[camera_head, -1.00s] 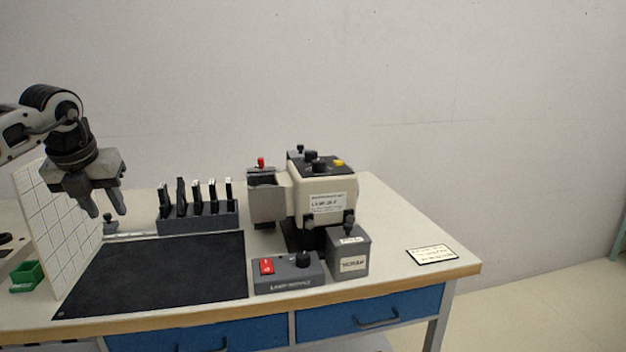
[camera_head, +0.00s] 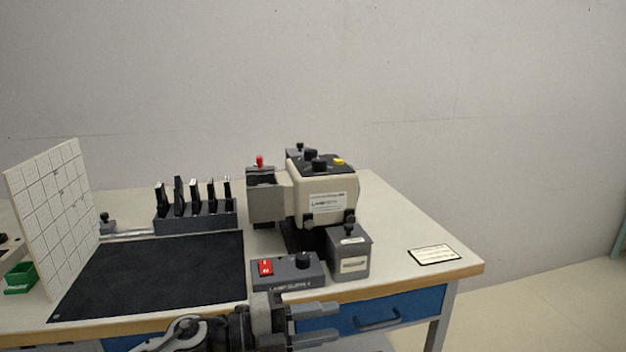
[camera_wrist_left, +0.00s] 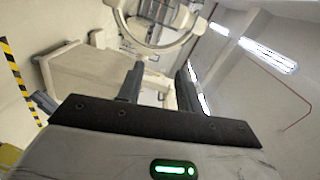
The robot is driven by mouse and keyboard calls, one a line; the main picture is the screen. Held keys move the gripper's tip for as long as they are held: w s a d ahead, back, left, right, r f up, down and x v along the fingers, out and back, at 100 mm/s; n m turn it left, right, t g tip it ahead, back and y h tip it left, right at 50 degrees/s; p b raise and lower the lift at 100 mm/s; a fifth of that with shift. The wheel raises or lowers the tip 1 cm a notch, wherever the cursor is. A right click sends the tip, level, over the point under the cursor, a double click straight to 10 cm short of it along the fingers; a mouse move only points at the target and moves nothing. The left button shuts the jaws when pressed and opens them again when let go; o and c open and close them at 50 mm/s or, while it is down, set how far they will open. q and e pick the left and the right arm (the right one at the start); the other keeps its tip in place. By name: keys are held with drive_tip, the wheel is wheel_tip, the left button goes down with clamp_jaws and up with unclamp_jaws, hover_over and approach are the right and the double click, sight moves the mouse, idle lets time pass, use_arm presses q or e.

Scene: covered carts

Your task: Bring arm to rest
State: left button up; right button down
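My left gripper (camera_head: 326,324) is low at the bottom of the head view, in front of the bench's front edge and the blue drawers. Its two fingers point to the right with a gap between them, and nothing is held. In the left wrist view the fingers of my left gripper (camera_wrist_left: 160,88) stand apart and empty, with room structures and bright strip lights beyond them. My right gripper does not show in either view.
The bench (camera_head: 420,276) carries a black mat (camera_head: 150,272), a rack of dark slides (camera_head: 195,218), a cream lamp device (camera_head: 322,195), a lamp supply box (camera_head: 288,271) and a label card (camera_head: 435,254). A white grid panel (camera_head: 52,215) stands at left. Floor at right is clear.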

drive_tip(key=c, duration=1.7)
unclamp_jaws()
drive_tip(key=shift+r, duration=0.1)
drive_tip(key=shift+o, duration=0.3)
use_arm(q)
drive_tip(key=s+a+f+n+t+y, duration=0.3)
drive_tip(key=s+a+f+n+y, duration=0.4)
drive_tip(key=f+n, duration=0.4)
drive_tip(key=s+a+f+n+t+y, duration=0.3)
drive_tip(key=s+a+f+n+y, duration=0.4)
drive_tip(key=s+f+n, duration=0.5)
drive_tip(key=a+n, duration=0.2)
drive_tip(key=n, duration=0.4)
drive_tip(key=shift+f, duration=0.2)
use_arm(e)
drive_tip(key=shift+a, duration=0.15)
